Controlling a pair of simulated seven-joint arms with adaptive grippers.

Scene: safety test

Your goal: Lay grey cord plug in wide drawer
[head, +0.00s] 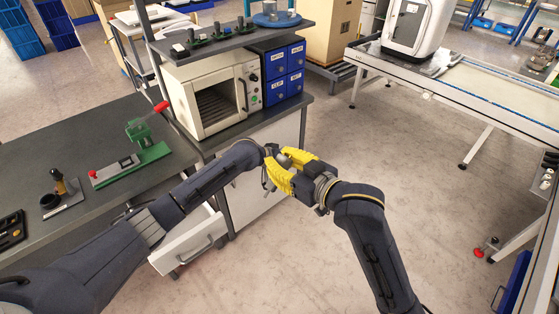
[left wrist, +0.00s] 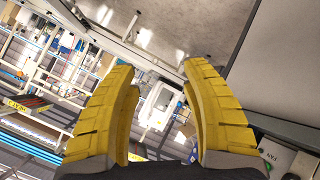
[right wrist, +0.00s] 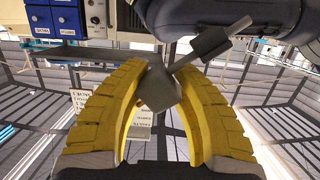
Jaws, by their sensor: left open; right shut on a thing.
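A grey plug (right wrist: 158,90) with a short dark stem is held between the yellow fingertips of my right gripper (right wrist: 161,74). In the head view the right gripper (head: 298,172) is in mid-air in front of the bench, and the plug is mostly hidden there. My left gripper (left wrist: 158,72) is open with nothing between its fingers. In the head view it is close against the right gripper, and the two overlap. A white drawer (head: 182,246) with a bar handle is pulled out under the bench, left of both grippers and lower. My left arm partly covers it.
The grey bench (head: 112,122) carries a green fixture with a red handle (head: 135,160). A white oven (head: 213,95) and small labelled blue drawers (head: 283,72) stand behind the grippers. A conveyor table (head: 470,92) is at the right. The floor between is clear.

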